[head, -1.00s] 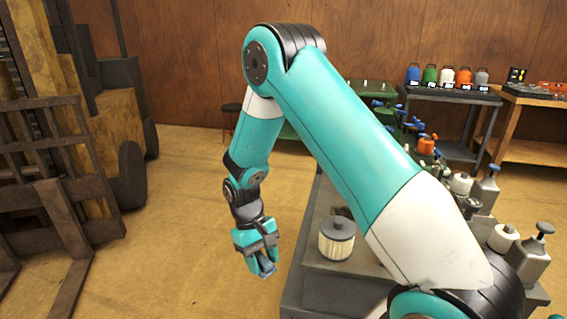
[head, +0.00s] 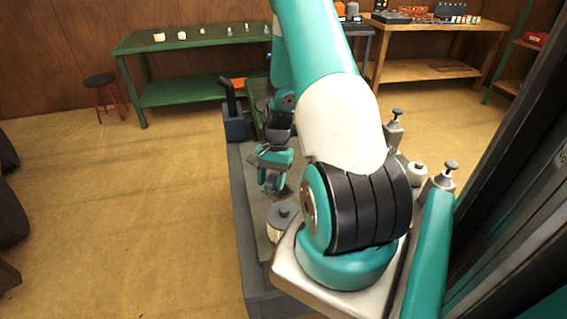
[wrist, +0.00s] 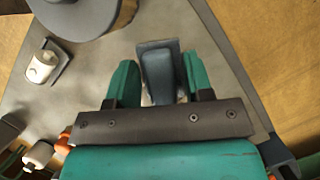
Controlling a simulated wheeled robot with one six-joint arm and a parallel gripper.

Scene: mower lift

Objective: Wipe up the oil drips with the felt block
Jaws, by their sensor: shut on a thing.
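My gripper (head: 273,180) points down over the grey deck of the low cart (head: 244,215), behind the canister. In the wrist view, its two teal fingers (wrist: 160,82) are shut on a blue-grey block (wrist: 158,62), which looks like the felt block. The block's lower end also shows in the head view (head: 281,194). Whether it touches the deck I cannot tell. I can make out no oil drips in either view; the arm and gripper hide part of the deck.
A pale canister with a grey lid (head: 284,222) stands close in front of my gripper. A small white bottle (wrist: 43,66) is on the deck's left in the wrist view. Pump bottles (head: 394,130) stand at the right.

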